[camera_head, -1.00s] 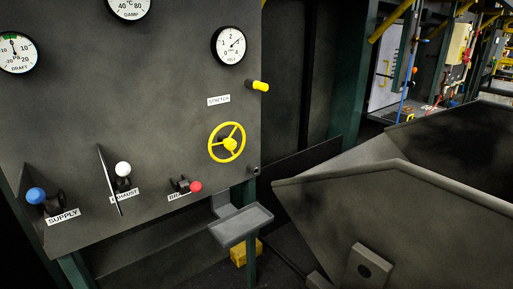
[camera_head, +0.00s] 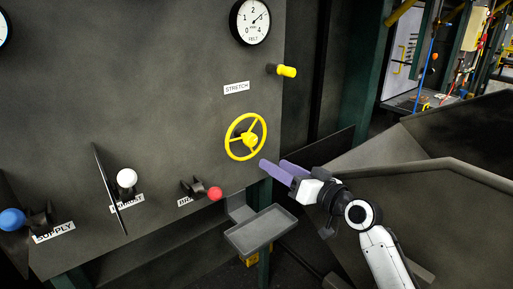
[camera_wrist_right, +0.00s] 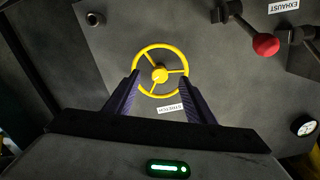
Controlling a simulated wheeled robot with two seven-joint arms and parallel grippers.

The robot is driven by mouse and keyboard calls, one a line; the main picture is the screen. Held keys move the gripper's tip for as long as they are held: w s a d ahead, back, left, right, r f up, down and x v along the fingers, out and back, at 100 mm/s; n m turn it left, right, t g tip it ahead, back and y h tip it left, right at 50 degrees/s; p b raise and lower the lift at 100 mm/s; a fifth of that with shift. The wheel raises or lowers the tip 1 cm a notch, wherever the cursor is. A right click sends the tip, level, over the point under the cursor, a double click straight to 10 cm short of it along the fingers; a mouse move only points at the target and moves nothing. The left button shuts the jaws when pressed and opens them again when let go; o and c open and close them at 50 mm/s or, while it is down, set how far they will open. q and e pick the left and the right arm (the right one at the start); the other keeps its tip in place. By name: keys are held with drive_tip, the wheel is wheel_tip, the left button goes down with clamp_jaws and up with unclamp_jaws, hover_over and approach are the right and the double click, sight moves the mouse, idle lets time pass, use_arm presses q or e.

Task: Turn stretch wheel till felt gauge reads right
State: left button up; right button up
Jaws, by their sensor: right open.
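The yellow stretch wheel (camera_head: 246,137) is on the dark panel below the STRETCH label (camera_head: 236,88). The felt gauge (camera_head: 251,21) is above it, with its needle pointing to the upper right. My right gripper (camera_head: 273,168) is open and empty, with purple fingers pointing toward the panel, just below and right of the wheel. In the right wrist view the wheel (camera_wrist_right: 160,71) appears ahead, between and beyond the two fingertips, apparently not touched. My left gripper is not in view.
A yellow handle (camera_head: 284,71) sticks out right of the gauge. A red knob (camera_head: 214,193), a white knob (camera_head: 127,178) and a blue knob (camera_head: 12,219) project from the panel to the left. A grey tray (camera_head: 262,230) is below the wheel. Dark sloping sheet metal (camera_head: 420,190) is at right.

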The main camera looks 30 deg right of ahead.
sight(253, 141)
drive_tip(key=shift+t, duration=0.3)
drive_tip(key=w, duration=0.3)
drive_tip(key=w+r+p, duration=0.1)
drive_tip(key=w, duration=0.2)
drive_tip(key=w+r, duration=0.1)
drive_tip(key=w, duration=0.2)
drive_tip(key=shift+w+r, duration=0.15)
drive_tip(key=shift+r, duration=0.05)
drive_tip(key=shift+w, duration=0.5)
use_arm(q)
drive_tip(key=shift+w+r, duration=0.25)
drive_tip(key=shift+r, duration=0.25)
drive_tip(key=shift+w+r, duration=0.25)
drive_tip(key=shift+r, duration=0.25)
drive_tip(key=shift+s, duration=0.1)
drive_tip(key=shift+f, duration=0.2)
use_arm(e)
drive_tip(key=shift+f, duration=0.1)
clamp_jaws()
